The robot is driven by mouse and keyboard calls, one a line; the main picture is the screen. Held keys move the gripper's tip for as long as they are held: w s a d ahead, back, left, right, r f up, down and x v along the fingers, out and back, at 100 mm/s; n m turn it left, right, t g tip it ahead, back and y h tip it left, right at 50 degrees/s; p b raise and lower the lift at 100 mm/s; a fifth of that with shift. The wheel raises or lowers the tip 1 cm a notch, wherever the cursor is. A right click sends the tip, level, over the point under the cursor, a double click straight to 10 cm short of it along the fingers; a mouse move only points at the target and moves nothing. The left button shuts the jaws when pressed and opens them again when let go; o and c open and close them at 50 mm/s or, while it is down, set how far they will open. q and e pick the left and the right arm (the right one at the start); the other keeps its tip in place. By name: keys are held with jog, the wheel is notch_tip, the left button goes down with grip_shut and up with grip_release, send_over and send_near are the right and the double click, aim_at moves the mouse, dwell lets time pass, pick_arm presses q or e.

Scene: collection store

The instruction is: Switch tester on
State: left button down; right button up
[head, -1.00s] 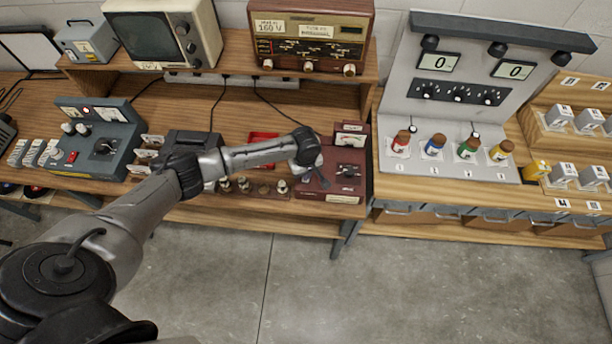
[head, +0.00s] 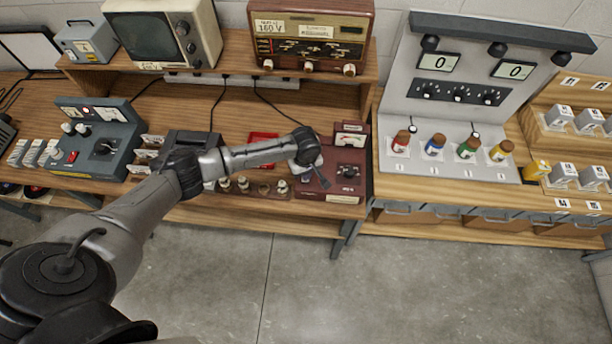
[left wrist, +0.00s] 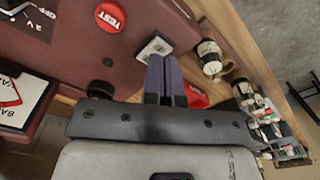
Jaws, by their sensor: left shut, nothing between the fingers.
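The tester is a maroon unit (head: 345,187) at the right end of the wooden bench, with a dark knob and an upright back part. In the left wrist view its maroon panel (left wrist: 90,50) shows a round red TEST button (left wrist: 111,14), part of an OFF scale and a small switch in a pale frame (left wrist: 152,47). My left gripper (head: 325,182) is over the tester's left part. In the left wrist view its fingers (left wrist: 163,62) are together and empty, with tips right by the switch. I cannot tell whether they touch it. The switch's position is unclear.
Several small jars or tubes (head: 243,185) stand left of the tester. A grey-blue unit (head: 95,140) with a red switch is further left. A maroon radio (head: 310,40) sits on the shelf above. A stand with coloured bottles (head: 433,147) is to the right.

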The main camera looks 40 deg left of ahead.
pick_arm(q)
jog(key=shift+f, duration=0.35)
dwell(0.6)
jog(key=shift+f+b, duration=0.35)
jog(key=shift+f, duration=0.2)
jog(key=shift+f, duration=0.35)
dwell(0.4)
jog(key=shift+r, duration=0.1)
notch_tip(320, 180, up, 4)
jog(key=p, duration=0.5)
jog(key=shift+r, duration=0.25)
notch_tip(320, 180, up, 2)
jog(key=p, duration=0.3)
jog(key=shift+r, duration=0.2)
dwell(0.3)
